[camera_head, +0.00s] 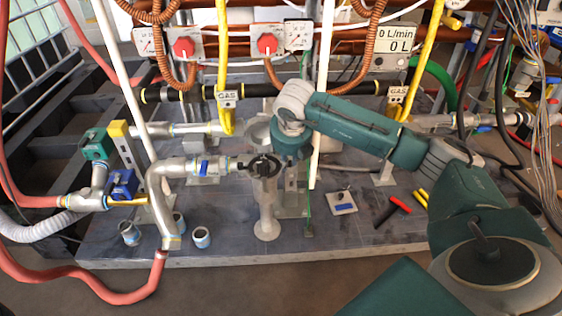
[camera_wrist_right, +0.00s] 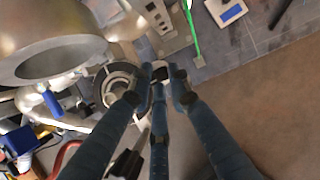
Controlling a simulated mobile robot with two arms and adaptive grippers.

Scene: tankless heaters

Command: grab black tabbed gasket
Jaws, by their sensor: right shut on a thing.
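My right gripper (camera_head: 263,165) is at the top of the upright grey pipe stand (camera_head: 267,215), beside the end of the horizontal silver pipe with a blue-handled valve. In the right wrist view its three dark blue fingers (camera_wrist_right: 158,86) are closed around a small black piece (camera_wrist_right: 160,73), which looks like the tab of the black gasket. The fingers hide most of the gasket, so its full outline cannot be told. A round, ringed pipe opening (camera_wrist_right: 118,90) lies just behind the fingertips. My left gripper is not in view.
A red-handled tool (camera_head: 399,204), yellow pieces (camera_head: 420,198) and a small white plate with a blue item (camera_head: 342,203) lie right of the stand. Loose fittings (camera_head: 201,238) sit at the front left. Yellow gas hoses (camera_head: 223,60) and a white pole (camera_head: 322,90) rise close to the arm.

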